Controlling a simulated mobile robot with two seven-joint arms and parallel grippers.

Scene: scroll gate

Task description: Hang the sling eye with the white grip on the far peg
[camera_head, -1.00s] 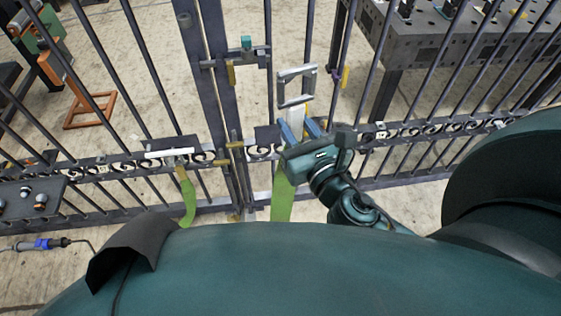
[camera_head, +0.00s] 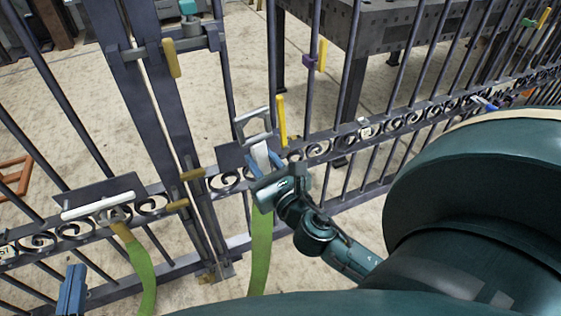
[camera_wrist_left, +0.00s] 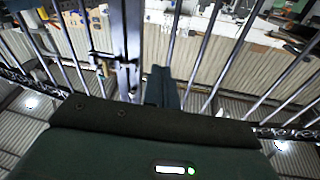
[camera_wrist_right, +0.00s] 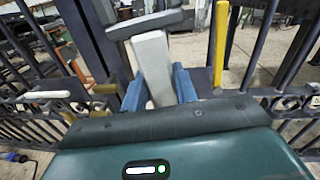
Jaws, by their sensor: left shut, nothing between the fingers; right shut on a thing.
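A sling eye with a white grip (camera_head: 98,206) is at the gate's left leaf, in front of a dark plate, with a green strap hanging below. It also shows in the right wrist view (camera_wrist_right: 47,94). My right gripper (camera_head: 266,168) is shut on the pale neck of a second eye, a grey-gripped eye (camera_head: 252,122) with a green strap (camera_head: 261,250) below. This eye stands up from the fingers, left of a yellow upright bar (camera_head: 282,120). My left gripper (camera_head: 72,290) is shut and empty, low at the left. I cannot tell which part is the far peg.
The barred gate (camera_head: 190,135) spans the view, with a scrollwork rail. Yellow-handled fittings (camera_head: 172,58) sit on its middle posts, and a purple and yellow piece (camera_head: 322,55) is on a bar. A dark perforated table (camera_head: 400,30) stands behind.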

